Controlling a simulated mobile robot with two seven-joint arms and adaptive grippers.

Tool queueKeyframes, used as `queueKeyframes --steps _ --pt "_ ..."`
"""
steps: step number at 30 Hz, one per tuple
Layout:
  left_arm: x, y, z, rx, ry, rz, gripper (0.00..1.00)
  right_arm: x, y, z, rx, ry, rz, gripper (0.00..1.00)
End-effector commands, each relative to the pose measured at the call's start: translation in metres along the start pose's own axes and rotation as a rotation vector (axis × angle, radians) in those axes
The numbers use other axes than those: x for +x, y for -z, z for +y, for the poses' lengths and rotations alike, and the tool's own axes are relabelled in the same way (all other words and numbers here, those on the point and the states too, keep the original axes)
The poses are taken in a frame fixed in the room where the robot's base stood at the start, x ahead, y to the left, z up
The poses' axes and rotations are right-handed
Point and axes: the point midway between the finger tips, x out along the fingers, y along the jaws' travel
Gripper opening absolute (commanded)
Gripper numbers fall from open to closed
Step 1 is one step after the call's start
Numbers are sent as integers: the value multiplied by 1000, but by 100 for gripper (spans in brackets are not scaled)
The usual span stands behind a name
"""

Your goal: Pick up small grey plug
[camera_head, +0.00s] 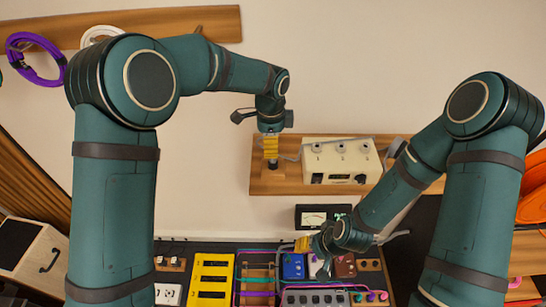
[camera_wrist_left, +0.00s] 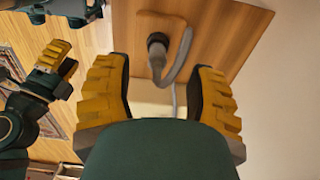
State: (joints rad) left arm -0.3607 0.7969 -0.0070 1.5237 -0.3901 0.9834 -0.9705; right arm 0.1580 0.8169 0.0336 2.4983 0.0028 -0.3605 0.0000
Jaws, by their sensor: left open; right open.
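A small dark grey plug (camera_wrist_left: 157,43) with a grey cable (camera_wrist_left: 180,65) sits at a wooden board, seen in the left wrist view. My left gripper (camera_wrist_left: 162,70) is open, its yellow fingers on either side of the view with the plug between and just beyond their tips. In the head view my left gripper (camera_head: 270,150) points down over the left end of the wooden shelf (camera_head: 290,187); its fingers mostly hide the plug there. I cannot tell whether a finger touches it. My right gripper (camera_head: 304,243) is open low over the pedals, partly hidden by its arm.
A cream amplifier box (camera_head: 342,162) stands on the shelf right of my left gripper, with grey cable along its top. Below are a black meter box (camera_head: 322,216), a yellow pedal (camera_head: 210,281) and several other pedals.

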Motion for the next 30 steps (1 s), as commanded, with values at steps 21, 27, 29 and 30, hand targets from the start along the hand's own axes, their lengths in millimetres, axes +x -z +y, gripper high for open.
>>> queueKeyframes --steps 21,27,29,30 --pt "50 6 3 0 0 0 45 -4 1 -2 -1 0 0 47" --pt "50 6 3 0 0 0 0 -4 1 -2 -1 0 0 47" --pt "50 6 3 0 0 0 0 -4 1 -2 -1 0 0 47" --pt "50 6 3 0 0 0 0 -4 1 -2 -1 0 0 47"
